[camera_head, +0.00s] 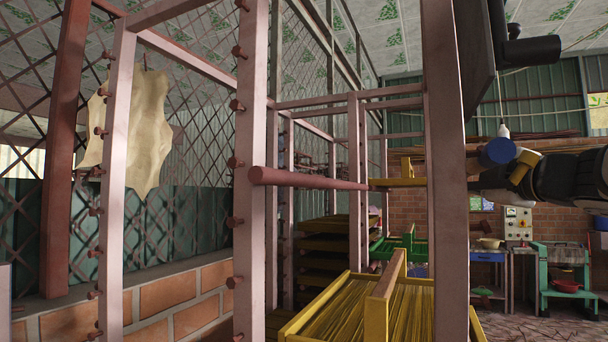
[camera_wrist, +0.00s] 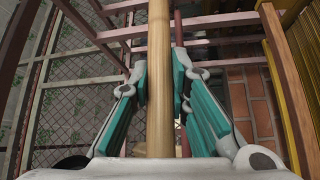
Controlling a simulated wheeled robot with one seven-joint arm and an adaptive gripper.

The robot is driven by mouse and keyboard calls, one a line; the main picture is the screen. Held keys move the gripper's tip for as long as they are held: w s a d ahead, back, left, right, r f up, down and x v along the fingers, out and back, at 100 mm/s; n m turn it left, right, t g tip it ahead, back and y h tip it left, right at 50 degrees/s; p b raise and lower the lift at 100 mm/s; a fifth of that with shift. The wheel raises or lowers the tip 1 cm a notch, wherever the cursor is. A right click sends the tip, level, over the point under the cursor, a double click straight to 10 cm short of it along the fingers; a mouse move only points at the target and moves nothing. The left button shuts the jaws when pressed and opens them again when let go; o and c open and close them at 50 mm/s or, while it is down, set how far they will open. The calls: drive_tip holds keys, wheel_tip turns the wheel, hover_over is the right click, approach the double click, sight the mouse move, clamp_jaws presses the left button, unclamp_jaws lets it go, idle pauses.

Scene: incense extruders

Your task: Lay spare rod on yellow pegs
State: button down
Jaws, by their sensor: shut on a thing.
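A tan, round rod (camera_wrist: 159,40) runs lengthwise through the middle of the wrist view, between the teal-padded fingers of my gripper (camera_wrist: 160,85), which is shut on it. Its far end is out of view. In the head view my gripper is mostly hidden behind the right-hand pink post. A dark red rod (camera_head: 310,179) lies level there, its left end at the middle post, with a short yellow length to its right. I cannot tell whether either is the held rod. Reddish pegs (camera_head: 235,162) stick out from the posts. I cannot make out yellow pegs.
Pink posts (camera_head: 250,250) and rails of a rack stand close in front. A yellow tray (camera_head: 345,285) of thin sticks is below, with a green tray (camera_head: 408,243) behind it. A brick and mesh wall is at the left. A blue table (camera_head: 487,256) and green stand are at the right.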

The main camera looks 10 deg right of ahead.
drive_tip(key=shift+f, duration=0.35)
drive_tip(key=c, duration=1.4)
unclamp_jaws()
drive_tip(key=shift+c, duration=0.2)
drive_tip(key=shift+o, duration=0.2)
drive_tip(key=o, duration=0.3)
drive_tip(key=s+d+p, duration=0.4)
drive_tip(key=s+d, duration=0.1)
drive_tip(key=d, duration=0.3)
drive_tip(key=shift+s, duration=0.3)
